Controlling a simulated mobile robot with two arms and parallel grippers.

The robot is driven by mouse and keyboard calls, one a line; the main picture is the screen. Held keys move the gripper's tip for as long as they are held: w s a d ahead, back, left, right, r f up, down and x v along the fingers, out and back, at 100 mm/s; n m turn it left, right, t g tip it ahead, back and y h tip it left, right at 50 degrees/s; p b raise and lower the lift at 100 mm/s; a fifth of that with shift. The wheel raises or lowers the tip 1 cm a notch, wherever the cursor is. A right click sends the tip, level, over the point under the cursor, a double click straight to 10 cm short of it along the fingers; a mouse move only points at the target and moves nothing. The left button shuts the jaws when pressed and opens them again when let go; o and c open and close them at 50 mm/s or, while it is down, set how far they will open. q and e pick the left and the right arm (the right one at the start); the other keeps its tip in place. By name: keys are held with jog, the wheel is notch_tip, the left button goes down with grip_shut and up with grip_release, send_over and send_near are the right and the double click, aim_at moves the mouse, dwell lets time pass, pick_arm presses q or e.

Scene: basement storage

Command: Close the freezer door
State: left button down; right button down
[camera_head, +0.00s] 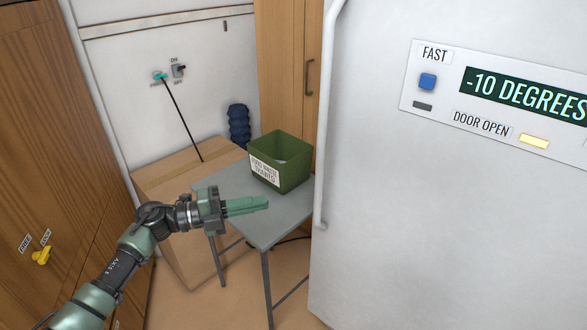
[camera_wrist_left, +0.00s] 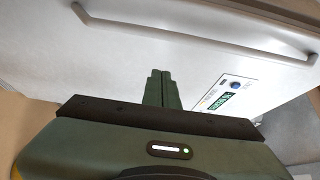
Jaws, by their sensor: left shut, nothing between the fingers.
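The white freezer door (camera_head: 400,220) fills the right of the head view, with a long bar handle (camera_head: 326,120) along its left edge. Its panel reads "-10 DEGREES" beside a lit "DOOR OPEN" lamp (camera_head: 534,141). My left gripper (camera_head: 266,203) is shut and empty, pointing right toward the door's handle edge in the head view, apart from it in the picture. In the left wrist view the shut fingers (camera_wrist_left: 158,88) appear against the white door (camera_wrist_left: 140,55), with the handle (camera_wrist_left: 200,30) above; contact cannot be told. My right gripper is not in view.
A grey table (camera_head: 225,185) holding a green bin (camera_head: 292,178) stands behind my left gripper. A cardboard box (camera_head: 160,183) is behind the table. A wooden cabinet (camera_head: 50,130) stands at left. Some floor (camera_head: 195,305) shows between cabinet and freezer door.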

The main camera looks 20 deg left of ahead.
pick_arm(q)
jog(key=w+a+b+x, duration=0.1)
jog(key=w+b+x, duration=0.1)
jog(key=x, duration=1.1)
jog(key=shift+a, duration=0.4)
